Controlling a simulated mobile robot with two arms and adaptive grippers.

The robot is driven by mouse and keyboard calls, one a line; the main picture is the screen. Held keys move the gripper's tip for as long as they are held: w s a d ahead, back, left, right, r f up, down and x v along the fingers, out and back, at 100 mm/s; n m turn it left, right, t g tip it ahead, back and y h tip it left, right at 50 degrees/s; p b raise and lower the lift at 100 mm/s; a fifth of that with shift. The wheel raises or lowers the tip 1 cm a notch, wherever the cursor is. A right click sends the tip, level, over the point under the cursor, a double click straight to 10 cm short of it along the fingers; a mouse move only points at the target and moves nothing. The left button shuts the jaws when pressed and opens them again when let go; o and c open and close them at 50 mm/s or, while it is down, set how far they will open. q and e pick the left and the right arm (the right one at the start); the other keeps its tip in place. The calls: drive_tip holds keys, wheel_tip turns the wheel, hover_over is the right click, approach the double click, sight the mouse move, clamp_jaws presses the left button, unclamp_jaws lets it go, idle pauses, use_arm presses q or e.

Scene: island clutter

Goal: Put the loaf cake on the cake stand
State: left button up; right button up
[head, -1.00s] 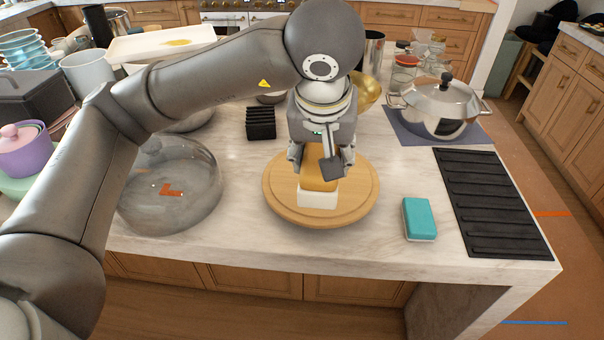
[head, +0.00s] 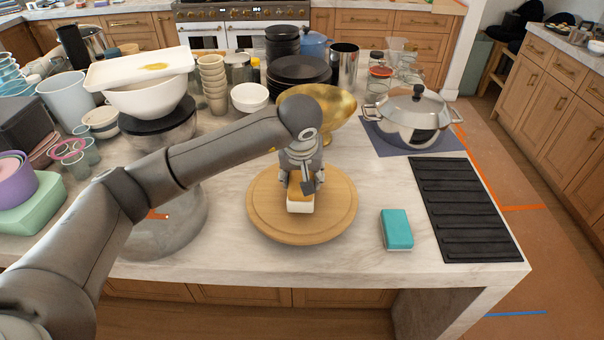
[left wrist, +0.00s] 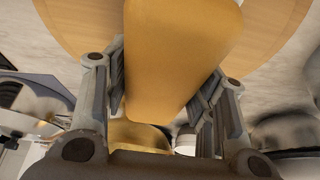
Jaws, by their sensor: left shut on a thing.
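The loaf cake (head: 300,206), golden brown on top and white at its lower near end, is at the middle of the round wooden cake stand (head: 270,222) in the head view. My left gripper (head: 301,184) is shut on it from above. In the left wrist view the loaf cake (left wrist: 180,55) fills the space between both fingers, with the wooden stand (left wrist: 272,25) behind it. Whether the cake's underside touches the stand cannot be told. My right gripper is not in view.
A glass dome (head: 165,225) stands left of the stand. A teal sponge (head: 396,229) and a black ribbed mat (head: 464,208) lie to the right. A gold bowl (head: 335,110) and a lidded pot (head: 414,118) are behind. Marble in front of the stand is clear.

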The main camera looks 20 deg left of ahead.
use_arm(q)
drive_tip(key=shift+f, duration=0.5)
drive_tip(key=shift+f, duration=0.2)
drive_tip(key=o, duration=1.1)
drive_tip(key=shift+o, duration=0.8)
drive_tip(key=shift+r, duration=0.15)
